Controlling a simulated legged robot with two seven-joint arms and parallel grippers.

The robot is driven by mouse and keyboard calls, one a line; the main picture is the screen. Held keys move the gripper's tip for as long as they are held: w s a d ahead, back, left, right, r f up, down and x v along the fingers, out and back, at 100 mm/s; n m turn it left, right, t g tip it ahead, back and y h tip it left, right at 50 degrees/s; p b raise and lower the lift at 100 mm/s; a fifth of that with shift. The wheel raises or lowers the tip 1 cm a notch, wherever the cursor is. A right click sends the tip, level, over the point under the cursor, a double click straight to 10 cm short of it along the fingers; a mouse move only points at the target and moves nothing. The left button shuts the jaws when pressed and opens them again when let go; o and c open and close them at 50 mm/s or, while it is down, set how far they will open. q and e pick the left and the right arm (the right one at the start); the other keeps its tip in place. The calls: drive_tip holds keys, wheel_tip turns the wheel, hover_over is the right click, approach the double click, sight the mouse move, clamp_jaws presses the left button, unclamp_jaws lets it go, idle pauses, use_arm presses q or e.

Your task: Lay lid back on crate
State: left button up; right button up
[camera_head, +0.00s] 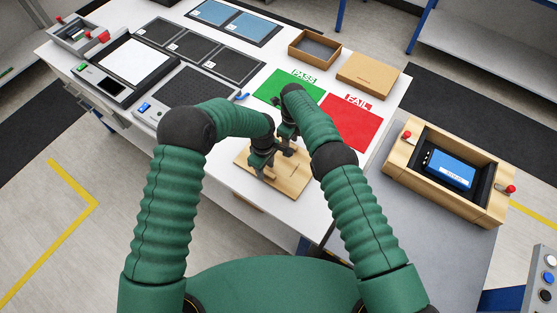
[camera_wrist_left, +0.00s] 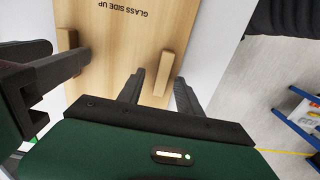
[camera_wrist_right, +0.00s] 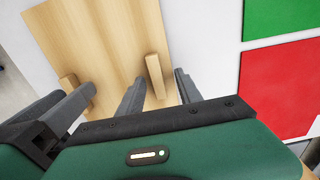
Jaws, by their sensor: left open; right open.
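The lid (camera_head: 291,183) is a flat light-wood board lying on the white table. It bears the words "GLASS SIDE UP" in the left wrist view (camera_wrist_left: 115,38) and has two raised wooden cleats. My left gripper (camera_head: 262,166) is open, its fingers on either side of one cleat (camera_wrist_left: 163,74). My right gripper (camera_head: 286,140) is open, its fingers on either side of the other cleat (camera_wrist_right: 155,74). Whether any finger touches wood I cannot tell. The open wooden crate (camera_head: 402,160) stands at the right on a grey surface, holding a blue unit (camera_head: 449,170) in black lining.
Red-knobbed fittings (camera_head: 406,135) sit at two ends of the crate. Green PASS (camera_head: 272,90) and red FAIL (camera_head: 358,122) mats lie beyond the lid. An open brown box (camera_head: 314,48) and a closed one (camera_head: 367,73) stand behind. Dark trays and devices fill the table's left.

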use_arm(q)
drive_tip(key=shift+f, duration=0.3)
use_arm(e)
drive_tip(key=shift+f, duration=0.25)
use_arm(q)
drive_tip(key=shift+a, duration=0.1)
use_arm(e)
drive_tip(key=shift+a, duration=0.15)
drive_tip(key=shift+s, duration=0.1)
use_arm(q)
drive_tip(key=c, duration=0.9)
use_arm(e)
drive_tip(key=c, duration=0.9)
use_arm(q)
clamp_jaws()
use_arm(e)
clamp_jaws()
use_arm(q)
drive_tip(key=shift+s, duration=0.1)
